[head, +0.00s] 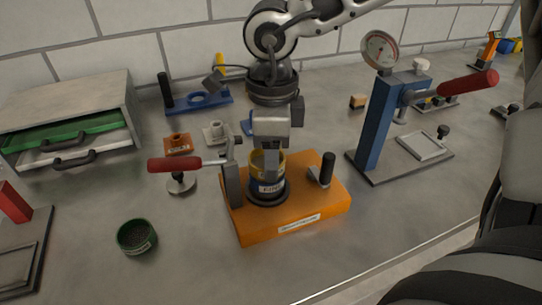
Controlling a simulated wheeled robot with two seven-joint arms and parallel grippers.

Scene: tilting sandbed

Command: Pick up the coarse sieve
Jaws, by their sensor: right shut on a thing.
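My right gripper (271,172) comes down from the top and is shut on the wall of a yellow-rimmed round sieve (259,158). The sieve sits at the top of a short stack above a dark blue part with a white label (268,188). I cannot read the label, and the gripper hides part of the sieve. I cannot tell whether the sieve touches the part below. The stack stands on an orange base (325,201) with a red-handled lever (175,164) at its left and a black knob at its right. My left gripper is not in view.
A green cup with dark grains (137,236) stands at the front left. A blue press (374,125) with a red handle is at the right. Behind are a drawer box (75,105) and a blue stand (207,100). The front middle of the bench is clear.

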